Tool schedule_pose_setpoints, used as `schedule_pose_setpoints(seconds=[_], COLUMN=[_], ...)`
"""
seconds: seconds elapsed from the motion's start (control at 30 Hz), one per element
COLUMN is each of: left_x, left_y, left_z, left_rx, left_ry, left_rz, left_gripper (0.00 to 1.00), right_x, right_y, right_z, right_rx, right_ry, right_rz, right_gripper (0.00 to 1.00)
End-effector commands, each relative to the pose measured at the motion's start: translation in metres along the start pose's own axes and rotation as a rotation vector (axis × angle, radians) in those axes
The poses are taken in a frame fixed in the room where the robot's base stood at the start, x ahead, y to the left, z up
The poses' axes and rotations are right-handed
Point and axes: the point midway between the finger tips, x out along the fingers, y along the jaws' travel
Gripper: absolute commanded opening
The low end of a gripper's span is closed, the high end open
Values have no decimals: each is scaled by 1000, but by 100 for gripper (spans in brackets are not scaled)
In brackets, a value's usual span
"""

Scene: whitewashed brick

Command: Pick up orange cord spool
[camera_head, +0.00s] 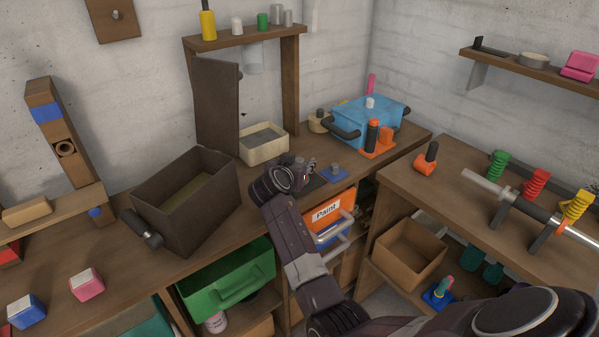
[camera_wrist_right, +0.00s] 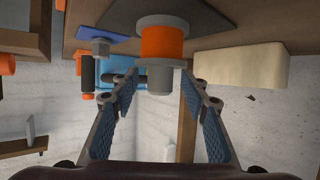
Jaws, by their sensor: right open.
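The orange cord spool (camera_wrist_right: 162,42) shows in the right wrist view, at the top centre. It has an orange wound middle, a grey round flange and a grey knob. My right gripper (camera_wrist_right: 160,85) is open, its two fingers spread on either side of the knob, with the orange part just beyond the fingertips. I see no contact. In the head view my right gripper (camera_head: 304,172) is over the back workbench, and it hides the spool there. My left gripper is not in view.
A blue plate with a grey knob (camera_head: 335,173) lies right of the gripper. A beige bin (camera_head: 264,146) stands behind left, a dark open box (camera_head: 190,215) at the left. A blue toolbox (camera_head: 367,118) and an orange-based tool (camera_head: 375,140) stand back right.

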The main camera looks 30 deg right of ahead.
Motion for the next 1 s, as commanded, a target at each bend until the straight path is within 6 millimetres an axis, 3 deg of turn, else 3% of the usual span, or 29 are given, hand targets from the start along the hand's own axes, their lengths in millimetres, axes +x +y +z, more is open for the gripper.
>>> schedule_pose_setpoints(seconds=[0.07,0.4,0.77,1.0], left_x=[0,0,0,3], left_y=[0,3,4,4], left_z=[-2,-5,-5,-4], left_rx=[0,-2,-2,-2], left_ry=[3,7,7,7], left_rz=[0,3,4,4], left_gripper=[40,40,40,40], right_x=[0,0,-1,-10], right_y=[0,0,0,-1], right_z=[0,0,-1,-24], right_rx=[0,-1,0,4], right_ry=[0,-1,0,4], right_rz=[0,0,0,-1], right_gripper=[38,1,0,0])
